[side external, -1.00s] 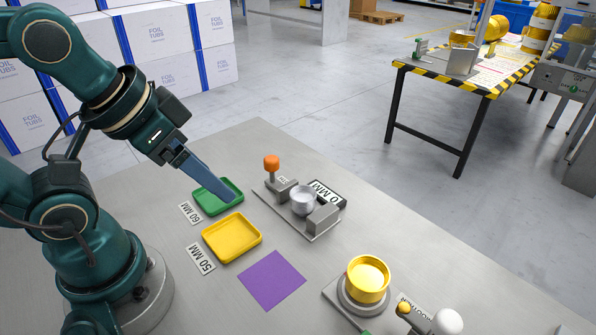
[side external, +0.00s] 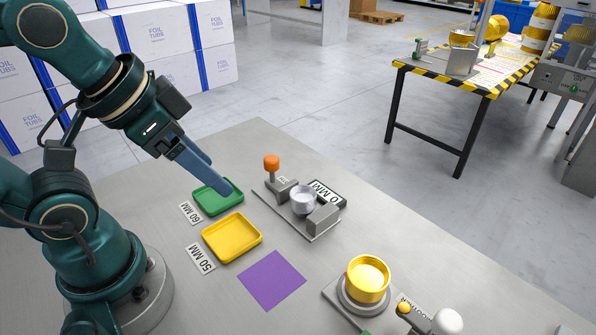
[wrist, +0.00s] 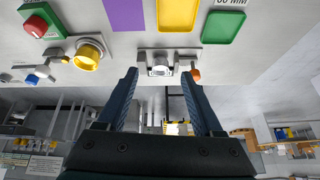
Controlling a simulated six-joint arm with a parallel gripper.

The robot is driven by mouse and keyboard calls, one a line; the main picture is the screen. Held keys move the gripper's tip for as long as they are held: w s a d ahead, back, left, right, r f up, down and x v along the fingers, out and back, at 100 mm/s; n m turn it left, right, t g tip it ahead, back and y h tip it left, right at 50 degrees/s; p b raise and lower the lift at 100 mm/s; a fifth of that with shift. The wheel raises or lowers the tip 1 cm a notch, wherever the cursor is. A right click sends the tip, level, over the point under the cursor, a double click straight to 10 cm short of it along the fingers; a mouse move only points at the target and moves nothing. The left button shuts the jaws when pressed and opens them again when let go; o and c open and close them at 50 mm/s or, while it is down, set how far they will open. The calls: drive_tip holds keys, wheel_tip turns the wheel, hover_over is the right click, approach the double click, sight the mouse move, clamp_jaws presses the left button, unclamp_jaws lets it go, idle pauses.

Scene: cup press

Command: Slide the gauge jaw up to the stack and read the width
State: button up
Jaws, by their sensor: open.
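The gauge (side external: 297,233) is a grey plate on the bench. Its sliding jaw (side external: 283,188) carries an orange knob (side external: 271,163), and a grey block (side external: 323,218) stands at the other end. A small silver stack of cups (side external: 303,201) stands between jaw and block; I cannot tell whether the jaw touches it. A display (side external: 328,193) behind shows "0 MM", partly hidden. My gripper (side external: 226,184) is open and empty, above the green tray and left of the knob. In the wrist view the stack (wrist: 161,67) lies between my fingertips (wrist: 159,76), with the knob (wrist: 195,75) beside the right one.
A green tray (side external: 235,206) marked 60 MM and a yellow tray (side external: 232,257) marked 50 MM lie left of the gauge. A purple square (side external: 271,280) lies in front. A yellow cup-shaped piece (side external: 368,271) stands on a round base at front right.

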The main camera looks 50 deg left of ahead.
drive_tip(key=w+a+r+m, duration=0.1)
drive_tip(key=w+r+m, duration=0.15)
drive_tip(key=w, duration=0.25)
drive_tip(key=g, duration=0.5)
hover_over(271, 158)
wheel_tip(271, 158, down, 8)
drive_tip(key=shift+d+f, duration=0.1)
drive_tip(key=shift+f+g, duration=0.3)
drive_tip(key=shift+f, duration=2.45)
drive_tip(key=shift+c, duration=0.3)
